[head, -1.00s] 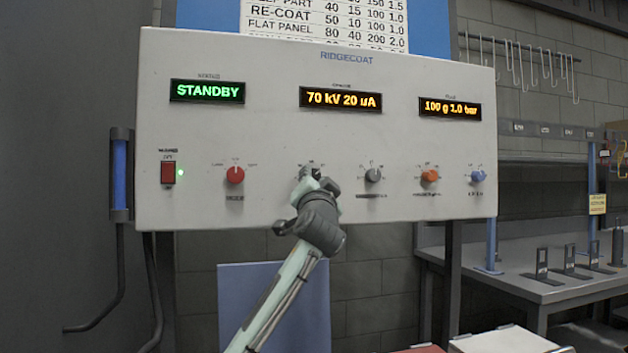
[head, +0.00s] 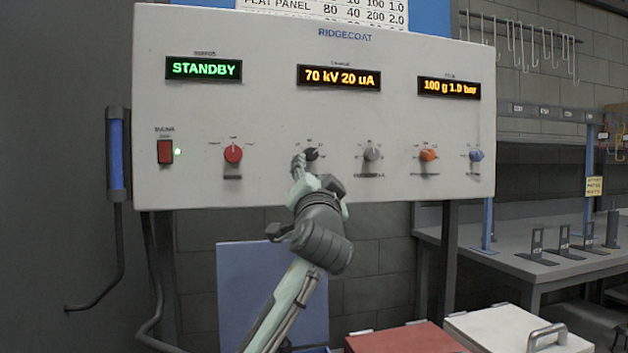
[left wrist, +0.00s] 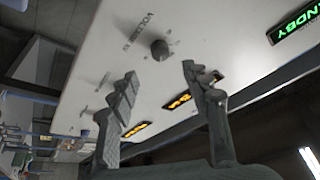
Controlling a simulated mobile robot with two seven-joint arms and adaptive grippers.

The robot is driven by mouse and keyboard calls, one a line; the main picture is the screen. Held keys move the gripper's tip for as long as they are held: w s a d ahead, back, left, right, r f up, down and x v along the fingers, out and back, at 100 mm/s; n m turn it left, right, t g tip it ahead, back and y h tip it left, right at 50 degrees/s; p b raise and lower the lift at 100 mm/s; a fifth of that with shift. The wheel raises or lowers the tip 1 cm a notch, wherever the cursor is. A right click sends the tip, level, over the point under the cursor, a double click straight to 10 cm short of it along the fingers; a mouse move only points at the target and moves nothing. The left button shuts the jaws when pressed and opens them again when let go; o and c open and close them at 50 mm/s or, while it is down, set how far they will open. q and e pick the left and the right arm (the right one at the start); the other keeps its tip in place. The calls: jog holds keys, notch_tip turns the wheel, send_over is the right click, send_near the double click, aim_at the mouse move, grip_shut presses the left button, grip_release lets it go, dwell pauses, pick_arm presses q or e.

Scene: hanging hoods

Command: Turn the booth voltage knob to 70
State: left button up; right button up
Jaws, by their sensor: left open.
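The dark voltage knob (head: 312,154) sits on the pale Ridgecoat control panel (head: 400,120), below the middle display (head: 339,77), which reads 70 kV 20 uA. My left gripper (head: 298,163) is just in front of and below the knob, partly overlapping it in the head view. In the left wrist view, the knob (left wrist: 160,49) shows beyond the two open fingertips of the left gripper (left wrist: 160,72), with clear space between fingers and knob. The fingers hold nothing. My right gripper is not in view.
A red knob (head: 233,153), a grey knob (head: 372,153), an orange knob (head: 428,154) and a blue knob (head: 476,156) share the row. The left display (head: 204,68) reads STANDBY. A red box (head: 405,338) and a white-lidded box (head: 515,325) stand below at right.

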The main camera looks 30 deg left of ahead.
pick_arm(q)
jog(key=shift+v, duration=1.6)
